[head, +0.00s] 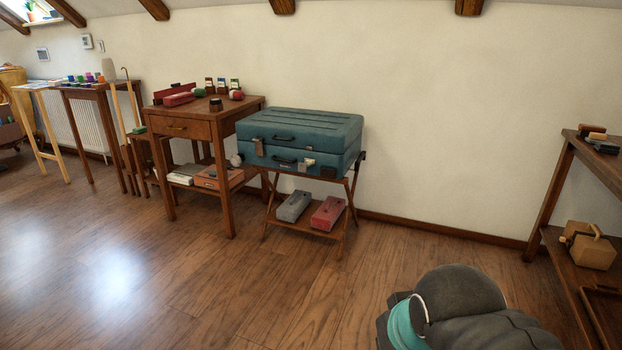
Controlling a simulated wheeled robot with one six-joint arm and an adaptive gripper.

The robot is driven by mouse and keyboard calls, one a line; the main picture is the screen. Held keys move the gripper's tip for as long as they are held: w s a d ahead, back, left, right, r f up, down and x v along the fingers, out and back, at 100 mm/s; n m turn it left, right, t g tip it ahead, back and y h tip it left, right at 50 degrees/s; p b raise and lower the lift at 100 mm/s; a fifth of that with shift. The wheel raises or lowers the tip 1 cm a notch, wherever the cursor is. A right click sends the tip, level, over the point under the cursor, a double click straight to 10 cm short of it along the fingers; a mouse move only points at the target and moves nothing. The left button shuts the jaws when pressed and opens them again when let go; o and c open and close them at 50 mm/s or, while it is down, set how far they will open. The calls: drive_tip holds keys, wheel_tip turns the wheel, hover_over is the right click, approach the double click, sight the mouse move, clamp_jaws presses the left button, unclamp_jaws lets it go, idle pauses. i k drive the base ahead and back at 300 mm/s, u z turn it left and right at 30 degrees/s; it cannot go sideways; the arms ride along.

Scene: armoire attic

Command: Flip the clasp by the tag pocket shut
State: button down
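A teal suitcase (301,135) lies flat on a wooden folding stand (347,205) near the wall. It has dark handles on its front side. A small brown tag-like piece (259,147) is at the front left, and I cannot tell if it is the tag pocket. A small pale fitting (309,162), perhaps a clasp, is at the front towards the right. It is too small to tell whether it is open or shut. My gripper is not in view; only a dark part of my arm with a teal band shows at the bottom right.
A wooden side table (190,125) with small items stands left of the suitcase. A grey box (294,206) and a red box (328,213) sit on the stand's lower shelf. A wooden shelf unit (555,190) is at the right. The wooden floor (200,290) in front is clear.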

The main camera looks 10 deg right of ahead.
sight(302, 166)
drive_tip(key=z, duration=0.3)
drive_tip(key=i, duration=1.25)
drive_tip(key=u, duration=0.55)
